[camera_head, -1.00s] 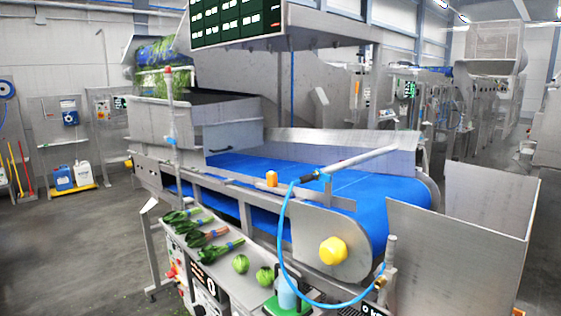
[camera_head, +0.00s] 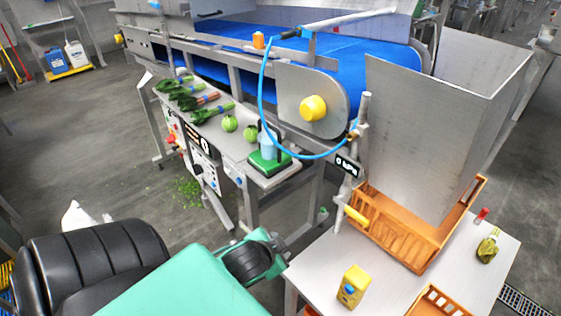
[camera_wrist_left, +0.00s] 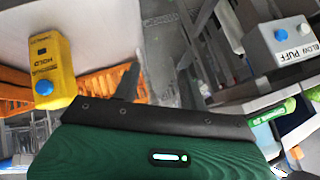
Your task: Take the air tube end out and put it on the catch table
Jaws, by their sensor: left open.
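The blue air tube (camera_head: 263,90) loops in the head view from a fitting beside the conveyor down past its end. Its upper end (camera_head: 290,33) meets a long pale bar on the conveyor's side. Its lower end (camera_head: 353,134) meets a brass-coloured fitting on an upright post (camera_head: 350,180). The catch table (camera_head: 400,296) is the pale table at the lower right. My left arm reaches in from the bottom left. My left gripper (camera_wrist_left: 160,72) is open and empty in the left wrist view, away from the tube. My right gripper is out of view.
An orange crate (camera_head: 385,235) and a yellow button box (camera_head: 352,286) stand on the catch table. A tall metal chute (camera_head: 430,130) rises above the crate. A side bench (camera_head: 215,125) holds greens and a green-based bottle. The blue conveyor belt (camera_head: 345,68) lies behind.

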